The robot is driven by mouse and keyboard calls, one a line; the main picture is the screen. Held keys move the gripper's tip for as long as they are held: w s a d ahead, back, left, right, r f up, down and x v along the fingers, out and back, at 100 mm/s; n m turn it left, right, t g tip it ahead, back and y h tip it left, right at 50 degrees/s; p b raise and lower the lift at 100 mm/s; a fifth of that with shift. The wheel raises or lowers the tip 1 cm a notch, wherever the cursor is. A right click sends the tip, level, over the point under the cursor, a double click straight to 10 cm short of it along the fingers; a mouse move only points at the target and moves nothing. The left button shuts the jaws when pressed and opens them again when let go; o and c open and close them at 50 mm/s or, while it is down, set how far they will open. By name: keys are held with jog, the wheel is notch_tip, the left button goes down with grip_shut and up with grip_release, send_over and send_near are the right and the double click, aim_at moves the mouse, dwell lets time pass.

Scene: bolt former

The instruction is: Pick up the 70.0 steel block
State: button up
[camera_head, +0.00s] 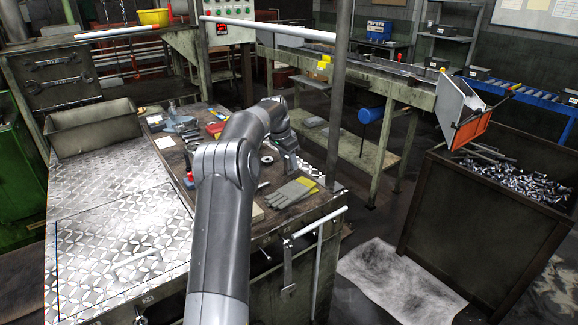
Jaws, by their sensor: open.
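My arm reaches over the workbench (228,228). My gripper (289,168) points down at the bench's back right part, beyond a pair of grey and yellow gloves. It is open, and its fingers are small and hard to make out. I cannot pick out the 70.0 steel block for certain. A small round metal piece (267,159) lies just left of the gripper. A small pale block (257,213) shows beside my arm near the front of the bench. My forearm hides part of the bench top.
The gloves (292,192) lie near the bench's right edge. A grey metal bin (93,127) stands at the back left. A thin post (337,100) rises at the right edge. A crate of bolts (490,215) stands right. The patterned plate at left is clear.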

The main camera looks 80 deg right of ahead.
jog(key=shift+x, duration=1.25)
jog(key=shift+c, duration=0.4)
grip_shut()
jog(key=shift+r, duration=0.1)
